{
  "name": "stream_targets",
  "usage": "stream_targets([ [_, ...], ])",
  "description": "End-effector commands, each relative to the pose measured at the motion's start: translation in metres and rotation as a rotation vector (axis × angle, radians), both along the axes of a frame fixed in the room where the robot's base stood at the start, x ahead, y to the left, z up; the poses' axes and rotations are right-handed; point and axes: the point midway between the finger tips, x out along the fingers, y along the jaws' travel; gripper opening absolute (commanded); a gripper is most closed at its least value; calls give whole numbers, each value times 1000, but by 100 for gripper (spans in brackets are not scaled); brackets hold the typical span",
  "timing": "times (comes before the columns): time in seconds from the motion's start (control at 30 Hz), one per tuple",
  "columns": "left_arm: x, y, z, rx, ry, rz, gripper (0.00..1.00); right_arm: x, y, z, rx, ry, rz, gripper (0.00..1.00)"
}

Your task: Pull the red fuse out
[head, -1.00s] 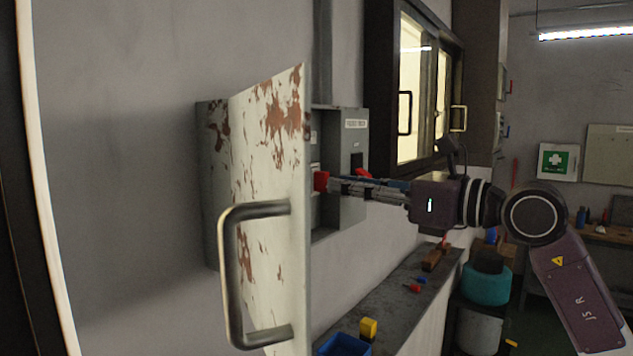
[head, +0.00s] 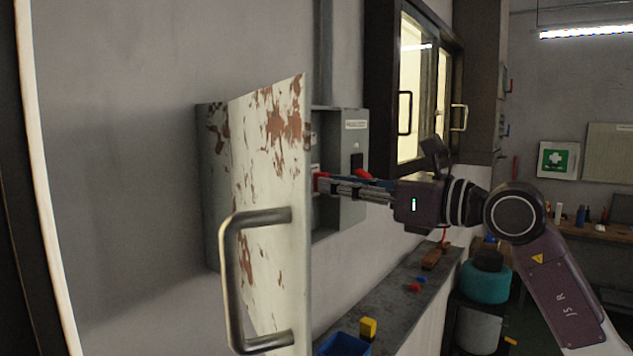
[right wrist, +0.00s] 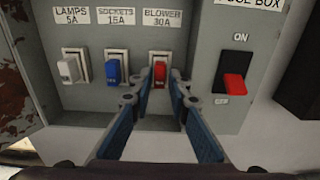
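The red fuse (right wrist: 159,73) sits in its holder under the label "BLOWER 30A" in the right wrist view. In the head view it is mostly hidden by my right gripper's fingers. My right gripper (head: 325,186) reaches into the open fuse box (head: 352,150) from the right. In the right wrist view its fingertips (right wrist: 160,82) stand on either side of the red fuse, with what looks like a narrow gap at each side. My left gripper is not in view.
A white fuse (right wrist: 69,68) and a blue fuse (right wrist: 114,70) sit left of the red one. A red-levered switch (right wrist: 234,88) is on the right, lever down. The rusty box door (head: 265,190) stands open at the left. A bench (head: 400,295) with a blue bin (head: 343,345) lies below.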

Motion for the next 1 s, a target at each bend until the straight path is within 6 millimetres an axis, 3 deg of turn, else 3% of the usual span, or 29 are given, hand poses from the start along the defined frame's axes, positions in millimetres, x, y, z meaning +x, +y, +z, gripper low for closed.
stream_targets([
  [1.0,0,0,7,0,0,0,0,12,17,0,-1,-1,0,17],
])
